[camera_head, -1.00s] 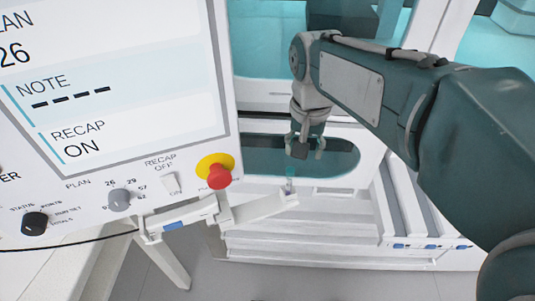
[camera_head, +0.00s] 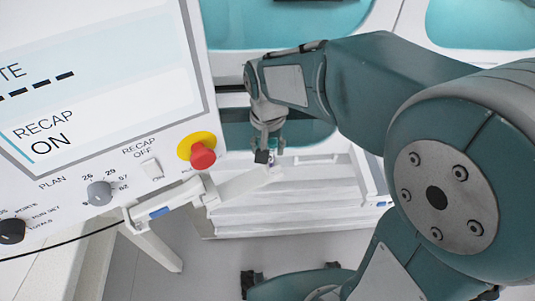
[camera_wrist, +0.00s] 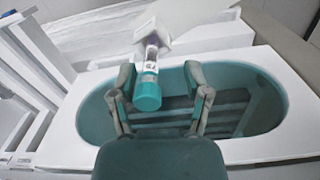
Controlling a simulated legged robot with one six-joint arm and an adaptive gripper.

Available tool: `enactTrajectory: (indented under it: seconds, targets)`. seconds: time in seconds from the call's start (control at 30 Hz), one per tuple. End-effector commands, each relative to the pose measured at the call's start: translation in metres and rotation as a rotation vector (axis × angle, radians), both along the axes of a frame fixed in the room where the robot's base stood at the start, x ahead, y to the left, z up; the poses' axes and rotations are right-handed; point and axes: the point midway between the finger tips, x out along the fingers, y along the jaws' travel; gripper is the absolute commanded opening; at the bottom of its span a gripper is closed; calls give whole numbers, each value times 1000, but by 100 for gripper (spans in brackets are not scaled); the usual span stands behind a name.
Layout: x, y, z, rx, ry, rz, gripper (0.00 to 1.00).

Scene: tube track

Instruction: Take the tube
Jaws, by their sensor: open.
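The tube (camera_wrist: 151,68) shows in the wrist view, with a teal cap (camera_wrist: 148,95) towards me and a white label with dark marks that I cannot read surely. Its far end meets the white track end (camera_wrist: 152,38). My gripper (camera_wrist: 159,72) is open, with one finger on each side of the tube. The left finger is closer to the tube, and a gap shows on the right. In the head view my gripper (camera_head: 268,148) is just above the end of the white track (camera_head: 240,187); there the tube is mostly hidden by the fingers.
A control panel (camera_head: 95,110) with a screen, knobs and a red stop button (camera_head: 202,155) stands left of my arm. A white machine with a teal oval opening (camera_wrist: 245,105) lies below and behind the gripper. White stepped ledges (camera_head: 305,205) are below the track.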

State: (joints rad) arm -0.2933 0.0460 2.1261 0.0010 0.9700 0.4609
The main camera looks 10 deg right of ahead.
Motion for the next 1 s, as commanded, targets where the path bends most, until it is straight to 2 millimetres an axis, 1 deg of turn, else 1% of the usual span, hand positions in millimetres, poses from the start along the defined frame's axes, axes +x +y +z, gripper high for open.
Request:
enactTrajectory:
  seconds: [0.1, 0.27, 0.3, 0.33, 0.37, 0.4, 0.43, 0.83, 1.0]
  targets:
    - [0, -3, -3, 2, 0, -3, 62]
    - [0, -1, -3, 1, -1, -2, 62]
    - [0, 0, -3, 0, -1, -2, 44]
    - [0, 0, -4, 0, -1, -1, 31]
    - [0, 1, -4, -1, -1, -1, 20]
    - [0, 1, -4, -1, -1, -1, 7]
    - [0, 1, -4, -1, -1, -1, 1]
    - [0, 0, -2, 1, -1, -2, 0]
    - [1, 0, 12, 0, -4, -2, 0]
